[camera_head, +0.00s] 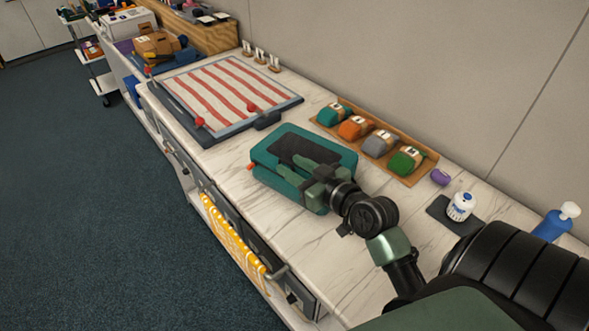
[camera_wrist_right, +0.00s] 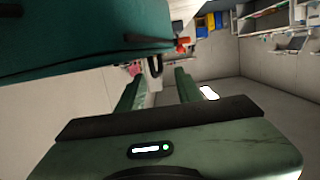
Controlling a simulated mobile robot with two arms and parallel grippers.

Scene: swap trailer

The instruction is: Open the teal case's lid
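The teal case (camera_head: 330,148) lies on the marble-look counter, with a dark panel on top and a small orange tab at its left side. Its lid looks shut, though my gripper covers part of it. In the right wrist view the case (camera_wrist_right: 70,50) fills the upper left, with the orange-red tab (camera_wrist_right: 183,42) near its end. My right gripper (camera_head: 279,178) is over or beside the front part of the case, fingers apart and pointing left. In the wrist view its fingers (camera_wrist_right: 160,74) show a gap with nothing gripped; contact with the case cannot be told. My left gripper is not in view.
A wooden tray (camera_head: 428,164) with several coloured bundles stands behind the case by the wall. A red-striped board (camera_head: 225,95) lies to the left. Bare counter (camera_head: 235,180) shows left of the case.

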